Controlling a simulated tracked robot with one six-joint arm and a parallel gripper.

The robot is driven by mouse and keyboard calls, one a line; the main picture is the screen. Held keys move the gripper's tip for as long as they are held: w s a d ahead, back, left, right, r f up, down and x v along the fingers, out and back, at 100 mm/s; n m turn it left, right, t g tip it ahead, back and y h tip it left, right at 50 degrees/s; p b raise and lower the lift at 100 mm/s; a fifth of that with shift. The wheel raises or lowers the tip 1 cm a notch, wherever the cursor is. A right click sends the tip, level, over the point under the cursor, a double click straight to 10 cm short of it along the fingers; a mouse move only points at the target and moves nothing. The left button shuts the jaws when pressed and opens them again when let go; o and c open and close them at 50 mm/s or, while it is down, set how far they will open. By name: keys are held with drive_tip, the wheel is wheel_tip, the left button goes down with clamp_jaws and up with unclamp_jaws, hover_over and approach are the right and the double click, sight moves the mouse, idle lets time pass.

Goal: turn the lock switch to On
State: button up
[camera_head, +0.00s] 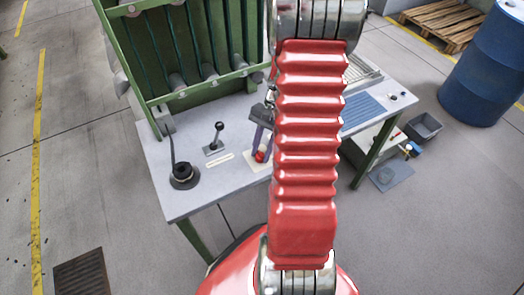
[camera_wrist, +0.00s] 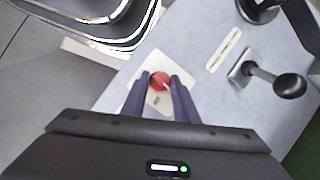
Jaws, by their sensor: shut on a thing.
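The lock switch is a red round knob (camera_wrist: 160,81) on a pale plate (camera_wrist: 181,101) fixed to the grey tabletop. My gripper (camera_wrist: 159,82) is over it, with its two purple fingers on either side of the knob, shut on it. In the head view the knob (camera_head: 260,157) shows at the fingertips of my gripper (camera_head: 261,151), just left of my red arm. My arm hides part of the plate there. The On mark cannot be read in either view.
A black-knobbed lever (camera_head: 218,132) stands left of the switch, and a black round base with a stalk (camera_head: 184,175) is farther left. The green frame (camera_head: 190,60) rises behind. A blue barrel (camera_head: 487,65) and grey bin (camera_head: 424,127) stand on the floor at right.

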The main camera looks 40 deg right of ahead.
drive_tip(key=shift+n, duration=0.5)
drive_tip(key=o, duration=1)
drive_tip(key=v, duration=1.3)
drive_tip(key=shift+w+r, duration=0.2)
drive_tip(key=shift+r, duration=0.2)
